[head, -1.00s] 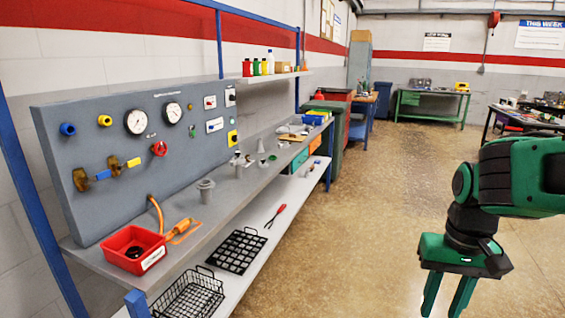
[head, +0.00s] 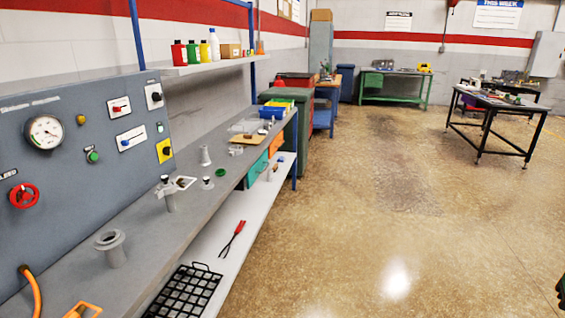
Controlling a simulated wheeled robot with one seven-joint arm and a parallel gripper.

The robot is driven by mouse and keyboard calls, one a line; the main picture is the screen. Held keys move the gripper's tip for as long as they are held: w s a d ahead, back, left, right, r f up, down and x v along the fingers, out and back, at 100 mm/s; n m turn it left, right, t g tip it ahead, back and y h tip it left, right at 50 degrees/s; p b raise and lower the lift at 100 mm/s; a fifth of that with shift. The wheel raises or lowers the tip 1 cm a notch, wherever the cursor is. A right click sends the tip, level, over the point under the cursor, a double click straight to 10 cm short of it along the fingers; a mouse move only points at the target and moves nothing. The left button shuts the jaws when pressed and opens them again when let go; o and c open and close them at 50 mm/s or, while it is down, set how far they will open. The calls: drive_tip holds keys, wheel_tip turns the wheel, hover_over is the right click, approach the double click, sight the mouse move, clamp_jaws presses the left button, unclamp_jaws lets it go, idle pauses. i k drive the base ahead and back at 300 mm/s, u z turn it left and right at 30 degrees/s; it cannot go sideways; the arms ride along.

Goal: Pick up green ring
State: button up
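A small green ring (head: 221,172) lies flat on the grey bench top (head: 190,222), right of the small fittings and near the bench's front edge. Nothing touches it that I can see. Only a dark green sliver of my arm (head: 561,291) shows at the right edge of the view. My gripper's fingers are not in view, and the sliver is far to the right of the ring in the picture.
A flanged metal fitting (head: 111,248) and a short upright fitting (head: 168,194) stand on the bench. A grey cone (head: 205,156) stands behind the ring. A black crate (head: 187,291) and a red-handled tool (head: 233,239) lie on the lower shelf. The floor (head: 360,230) right of the bench is clear.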

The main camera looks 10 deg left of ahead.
sight(220, 172)
drive_tip(key=z, duration=0.25)
drive_tip(key=i, duration=1.1)
drive_tip(key=u, duration=0.65)
drive_tip(key=i, duration=0.95)
drive_tip(key=u, duration=0.65)
